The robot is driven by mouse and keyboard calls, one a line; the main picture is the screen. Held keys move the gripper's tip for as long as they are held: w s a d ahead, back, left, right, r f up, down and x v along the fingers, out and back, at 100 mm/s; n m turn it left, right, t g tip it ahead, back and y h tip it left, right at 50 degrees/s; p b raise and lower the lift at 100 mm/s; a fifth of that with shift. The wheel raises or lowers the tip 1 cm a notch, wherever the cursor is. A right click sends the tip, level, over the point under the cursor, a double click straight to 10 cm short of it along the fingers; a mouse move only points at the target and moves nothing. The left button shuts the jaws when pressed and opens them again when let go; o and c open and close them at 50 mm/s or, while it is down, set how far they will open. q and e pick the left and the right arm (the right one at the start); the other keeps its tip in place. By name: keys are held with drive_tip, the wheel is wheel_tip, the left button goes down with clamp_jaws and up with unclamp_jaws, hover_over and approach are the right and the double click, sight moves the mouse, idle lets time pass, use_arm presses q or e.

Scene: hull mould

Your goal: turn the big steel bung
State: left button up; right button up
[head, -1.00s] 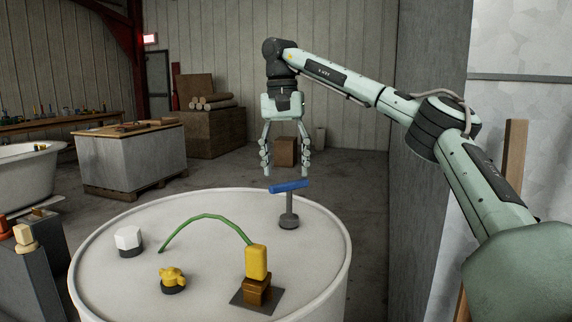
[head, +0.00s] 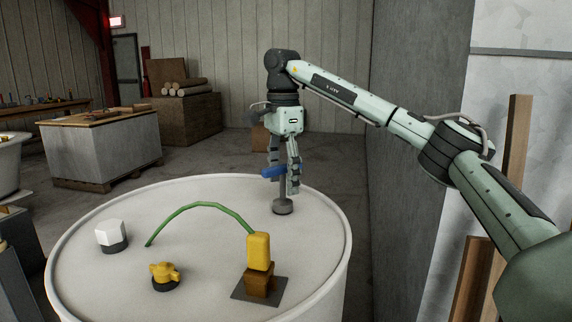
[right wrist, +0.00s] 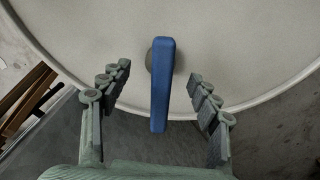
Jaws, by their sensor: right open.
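A grey steel bung (head: 283,208) with an upright stem stands near the far right rim of a white drum top (head: 215,235). A blue crossbar handle (head: 270,172) sits on the stem. My right gripper (head: 283,178) points down over it, open, with its fingers on either side of the blue bar. In the right wrist view the blue bar (right wrist: 161,90) runs lengthwise between the open fingers (right wrist: 158,73), with a gap on both sides. The bung's round base is mostly hidden under the bar there. My left gripper is not in view.
The drum top also carries a white knob (head: 111,235), a yellow winged knob (head: 164,275) and a yellow block (head: 259,250) on a brown one, with a green curved hose (head: 203,205). A grey wall (head: 410,170) stands close on the right.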

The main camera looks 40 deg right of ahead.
sight(283, 199)
drive_tip(key=shift+f, duration=1.9)
drive_tip(key=shift+c, duration=0.6)
clamp_jaws()
